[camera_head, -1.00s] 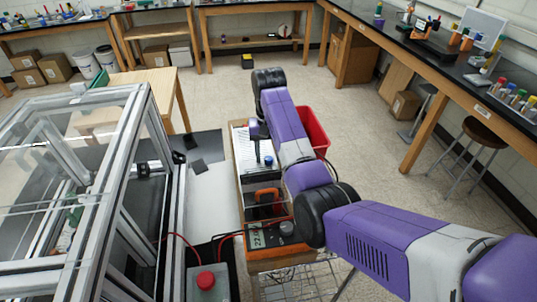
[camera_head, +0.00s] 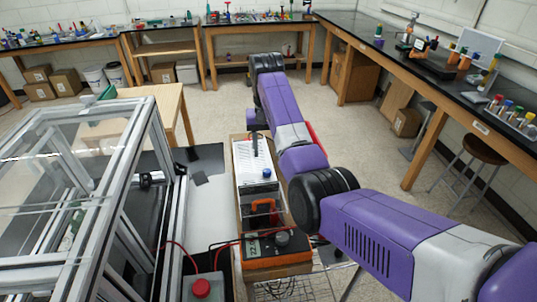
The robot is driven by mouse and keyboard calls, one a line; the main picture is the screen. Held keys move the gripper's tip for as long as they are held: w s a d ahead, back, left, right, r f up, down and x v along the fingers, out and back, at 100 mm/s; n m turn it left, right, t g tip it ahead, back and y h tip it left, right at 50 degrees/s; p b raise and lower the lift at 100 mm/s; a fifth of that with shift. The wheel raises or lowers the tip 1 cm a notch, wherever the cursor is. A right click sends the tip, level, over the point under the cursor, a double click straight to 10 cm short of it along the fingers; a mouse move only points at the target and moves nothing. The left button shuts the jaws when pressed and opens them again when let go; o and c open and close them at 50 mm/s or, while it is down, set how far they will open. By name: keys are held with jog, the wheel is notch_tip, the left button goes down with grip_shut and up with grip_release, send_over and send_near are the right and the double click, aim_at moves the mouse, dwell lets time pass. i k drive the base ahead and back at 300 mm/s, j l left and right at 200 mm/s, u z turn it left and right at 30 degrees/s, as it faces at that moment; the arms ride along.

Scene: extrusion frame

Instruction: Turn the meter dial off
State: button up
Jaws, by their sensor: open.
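The orange meter (camera_head: 278,254) lies at the near end of a narrow wooden cart, its small display lit at the left. Its dark round dial (camera_head: 283,239) faces up; the dial's setting is too small to read. Red leads run from the meter's left side. My arm reaches from the lower right over the cart and bends down at its far end. My gripper (camera_head: 256,146) hangs above the paper at the cart's far part, well beyond the meter and apart from it. It is open, small and dark, and its fingertips are hard to make out.
A toolbox with an orange handle (camera_head: 264,207) and a blue-capped item (camera_head: 267,173) stand between gripper and meter. An aluminium extrusion frame (camera_head: 160,180) rises at left. A red button box (camera_head: 201,288) sits near left. A red bin (camera_head: 312,131) is mostly behind my arm.

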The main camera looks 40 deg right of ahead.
aim_at(282, 237)
jog(key=k, duration=1)
